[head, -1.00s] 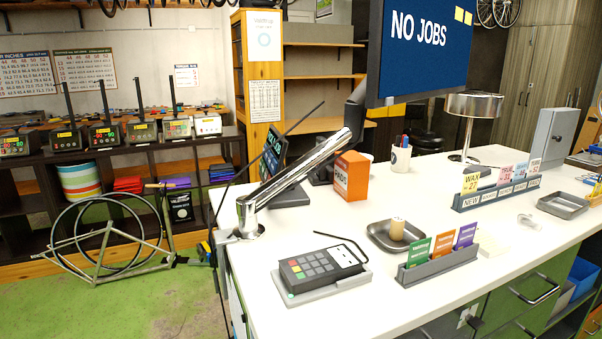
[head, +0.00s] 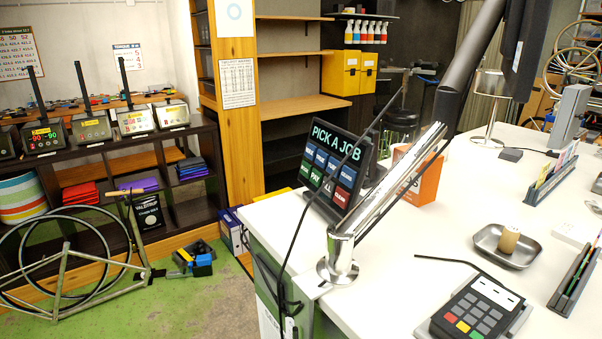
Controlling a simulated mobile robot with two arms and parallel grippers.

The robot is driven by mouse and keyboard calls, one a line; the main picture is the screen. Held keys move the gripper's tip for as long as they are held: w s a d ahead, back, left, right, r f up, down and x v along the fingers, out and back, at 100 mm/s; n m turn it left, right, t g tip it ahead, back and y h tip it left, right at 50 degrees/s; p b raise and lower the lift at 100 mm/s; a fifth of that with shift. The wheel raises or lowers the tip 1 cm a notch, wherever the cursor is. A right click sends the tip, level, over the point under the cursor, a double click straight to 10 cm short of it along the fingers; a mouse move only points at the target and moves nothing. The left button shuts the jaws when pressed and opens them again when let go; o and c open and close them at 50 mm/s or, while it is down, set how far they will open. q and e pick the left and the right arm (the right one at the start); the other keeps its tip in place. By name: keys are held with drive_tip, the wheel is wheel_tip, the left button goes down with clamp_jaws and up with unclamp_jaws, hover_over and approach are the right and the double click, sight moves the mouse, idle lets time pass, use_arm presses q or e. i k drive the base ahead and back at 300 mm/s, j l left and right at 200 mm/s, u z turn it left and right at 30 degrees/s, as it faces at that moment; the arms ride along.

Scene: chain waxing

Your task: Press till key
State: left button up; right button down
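The till screen (head: 333,163) stands tilted on the white counter at its far left corner. It reads "PICK A JOB" above several coloured keys: blue ones, green ones and red ones. A chrome monitor arm (head: 385,200) and a thin dark cable cross in front of it and hide part of its right side. A card terminal (head: 477,308) with grey, red, yellow and green buttons lies at the counter's front edge. Neither of my grippers shows in the head view.
The chrome post base (head: 337,270) sits at the counter's left edge. An orange box (head: 424,180) stands behind the arm. A metal tray (head: 488,242) holds a small tan cylinder (head: 509,239). A bicycle frame (head: 62,262) stands on the floor at left. White counter top (head: 425,225) is clear in the middle.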

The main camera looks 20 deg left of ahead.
sight(329, 189)
drive_tip(key=i+j, duration=0.1)
drive_tip(key=j, duration=1.5)
drive_tip(key=i+j+z, duration=0.1)
drive_tip(key=j, duration=1.5)
